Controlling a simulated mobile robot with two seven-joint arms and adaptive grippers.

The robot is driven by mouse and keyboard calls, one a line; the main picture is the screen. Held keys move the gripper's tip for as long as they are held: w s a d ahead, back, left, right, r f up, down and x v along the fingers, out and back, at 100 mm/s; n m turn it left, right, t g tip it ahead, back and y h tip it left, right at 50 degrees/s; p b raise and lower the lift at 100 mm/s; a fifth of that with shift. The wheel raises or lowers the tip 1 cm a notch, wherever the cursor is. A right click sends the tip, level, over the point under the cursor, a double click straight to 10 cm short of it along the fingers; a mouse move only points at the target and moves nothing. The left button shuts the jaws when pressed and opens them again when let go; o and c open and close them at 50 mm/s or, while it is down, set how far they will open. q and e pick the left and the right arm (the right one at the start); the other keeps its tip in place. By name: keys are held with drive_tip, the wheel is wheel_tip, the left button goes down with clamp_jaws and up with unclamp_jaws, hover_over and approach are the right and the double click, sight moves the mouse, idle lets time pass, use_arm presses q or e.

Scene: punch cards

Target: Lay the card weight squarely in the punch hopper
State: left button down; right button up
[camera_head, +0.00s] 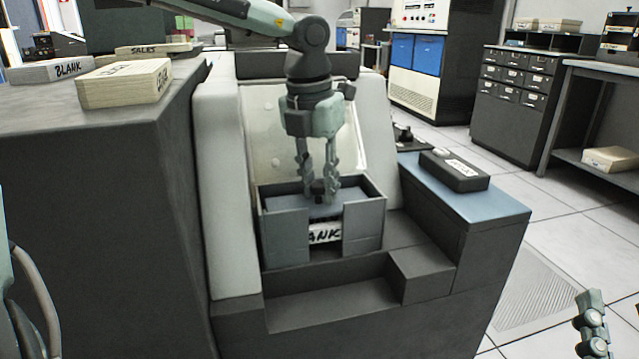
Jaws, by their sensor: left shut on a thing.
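The punch hopper (283,234) is a grey open-topped box with a front slot, set on the card punch in the middle of the view. A card deck marked BLANK (325,233) shows through the slot. The card weight (285,204), a flat blue-grey plate with a dark knob, lies inside the hopper walls above the deck and looks roughly level. My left gripper (318,188) points straight down and is shut on the weight's knob. Whether the plate touches the cards is hidden. My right gripper (592,325) shows only partly at the lower right edge, away from the hopper.
A dark labelled box (454,171) sits on the punch's blue side top (490,205). At left, a grey counter (60,118) holds card decks, including a thick one (125,82) near its edge. A sloped pale panel (285,125) rises behind the hopper. Open floor lies at right.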

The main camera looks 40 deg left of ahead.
sight(313, 193)
use_arm(q)
drive_tip(key=c, duration=1.2)
unclamp_jaws()
wheel_tip(313, 193, up, 12)
drive_tip(key=s, duration=0.1)
drive_tip(key=shift+s, duration=0.4)
